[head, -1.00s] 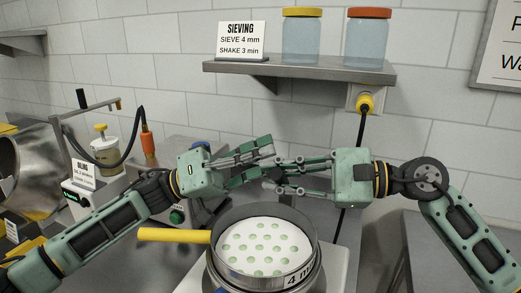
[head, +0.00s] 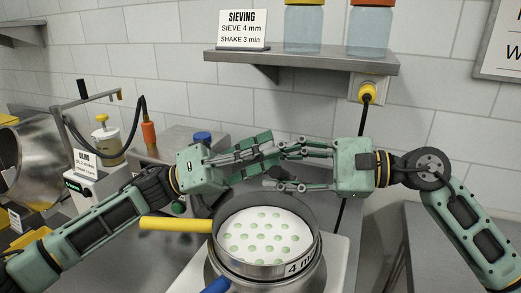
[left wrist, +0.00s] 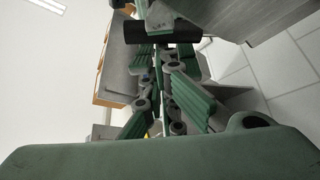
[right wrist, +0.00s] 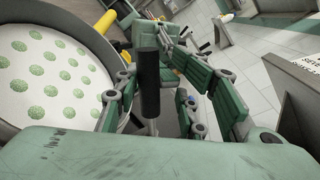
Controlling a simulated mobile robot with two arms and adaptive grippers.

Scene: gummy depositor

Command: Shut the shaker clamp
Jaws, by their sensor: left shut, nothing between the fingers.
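The shaker carries a round steel sieve (head: 312,240) holding white powder and green gummies, in the middle front of the head view. A black handle (right wrist: 150,85) on a thin metal rod, likely the clamp lever, stands upright behind the sieve; a black bar also shows in the left wrist view (left wrist: 163,30). My right gripper (head: 282,167) is open, with its fingers on either side of this handle in the right wrist view. My left gripper (head: 272,150) is shut and empty, its fingertips close to the right gripper's fingers. The fingers partly hide the clamp.
A yellow handle (head: 175,224) sticks out left of the sieve, and a blue handle (head: 216,286) shows at the front. A shelf (head: 300,59) with jars and a sign is on the wall behind. A steel drum machine (head: 30,165) stands at left.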

